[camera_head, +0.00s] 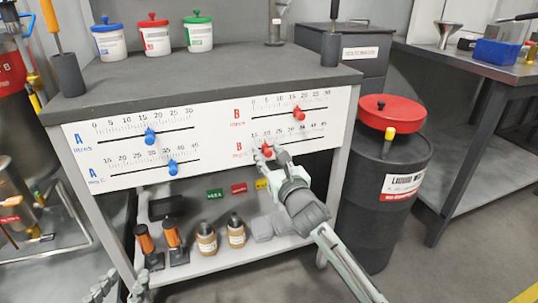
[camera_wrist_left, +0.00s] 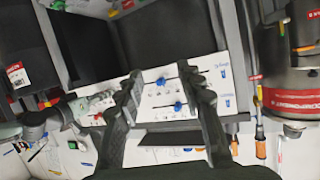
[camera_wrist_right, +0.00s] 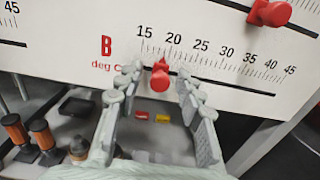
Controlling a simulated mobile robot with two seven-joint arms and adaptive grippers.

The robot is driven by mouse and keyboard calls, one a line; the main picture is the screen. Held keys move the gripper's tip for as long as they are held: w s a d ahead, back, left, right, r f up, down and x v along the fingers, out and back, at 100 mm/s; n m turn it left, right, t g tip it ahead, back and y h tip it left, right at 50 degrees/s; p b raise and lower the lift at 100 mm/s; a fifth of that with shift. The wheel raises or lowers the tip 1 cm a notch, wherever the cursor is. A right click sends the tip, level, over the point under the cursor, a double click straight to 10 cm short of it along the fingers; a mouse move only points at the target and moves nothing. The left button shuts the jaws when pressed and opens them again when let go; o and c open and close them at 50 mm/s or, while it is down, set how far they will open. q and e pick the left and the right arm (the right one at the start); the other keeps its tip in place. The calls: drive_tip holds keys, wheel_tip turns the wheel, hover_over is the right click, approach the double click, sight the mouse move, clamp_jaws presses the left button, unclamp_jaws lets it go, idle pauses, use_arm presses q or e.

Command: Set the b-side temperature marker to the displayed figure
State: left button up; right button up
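The red B deg C marker (camera_head: 266,150) sits on the lower right slider of the white panel (camera_head: 220,131). In the right wrist view this marker (camera_wrist_right: 160,76) stands between roughly 15 and 20 on its scale. My right gripper (camera_wrist_right: 159,78) is open, its fingers on either side of the marker with small gaps visible; whether either touches is unclear. In the head view my right gripper (camera_head: 277,157) covers part of the slider. My left gripper (camera_head: 120,288) is low at the bottom left, open and empty in the left wrist view (camera_wrist_left: 166,88).
The red B litres marker (camera_head: 299,113) is just above. Two blue A markers (camera_head: 150,136) (camera_head: 172,167) are on the left sliders. Bottles and orange-handled tools (camera_head: 146,243) stand on the shelf below. A black drum (camera_head: 385,210) with red lid stands right of the bench.

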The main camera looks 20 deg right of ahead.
sight(283, 144)
clamp_jaws()
drive_tip(key=shift+d, duration=0.1)
